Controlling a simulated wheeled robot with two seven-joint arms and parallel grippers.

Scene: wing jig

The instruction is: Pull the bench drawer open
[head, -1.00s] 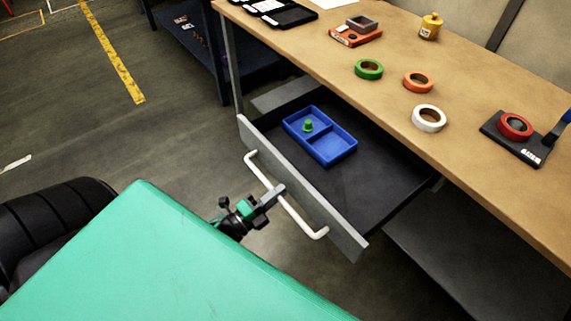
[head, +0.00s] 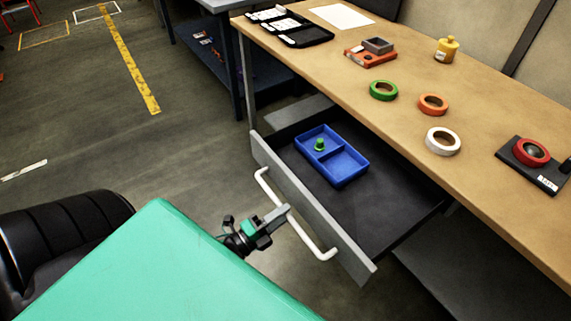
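The bench drawer (head: 395,235) stands pulled out from under the wooden bench top, its dark inside showing. Its grey front panel (head: 330,225) carries a white bar handle (head: 311,239). My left gripper (head: 284,211) is at the middle of this handle, its grey fingers closed around the bar as far as I can see; the fingertips are small in view. A blue two-part tray (head: 345,168) lies in the drawer, with a small green piece (head: 319,145) in its far left compartment. My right gripper is not in view.
The bench top (head: 480,185) holds a green tape roll (head: 384,90), an orange roll (head: 433,104), a white roll (head: 443,141), a yellow weight (head: 447,50) and a black stand with a red ring (head: 531,152). Open floor (head: 100,150) lies left of the drawer.

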